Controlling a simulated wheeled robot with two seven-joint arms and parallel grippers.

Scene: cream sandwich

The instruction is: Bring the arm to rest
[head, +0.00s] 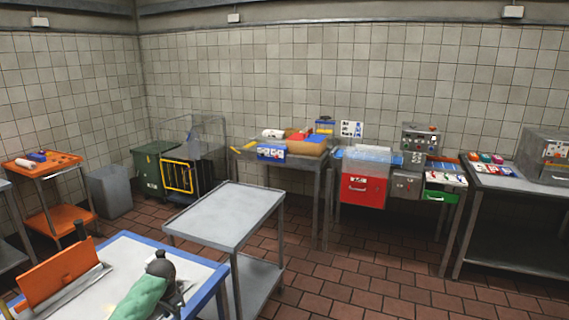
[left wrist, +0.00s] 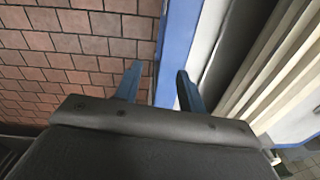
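My left gripper (left wrist: 158,85) shows in the left wrist view with its two blue-grey fingers apart and nothing held between them. It is over the blue edge (left wrist: 175,45) of a table, with the brick-red tiled floor to the left of it. Pale ribbed slats (left wrist: 275,60) lie to the right of the fingers. I cannot make out either gripper in the head view. My right gripper is not in view.
In the head view, a blue-edged table (head: 120,255) at the front left holds an orange panel (head: 60,275) and a green object (head: 142,298). A bare grey cart (head: 225,213) stands behind it. Loaded workbenches line the back wall. The floor (head: 370,280) at the right is clear.

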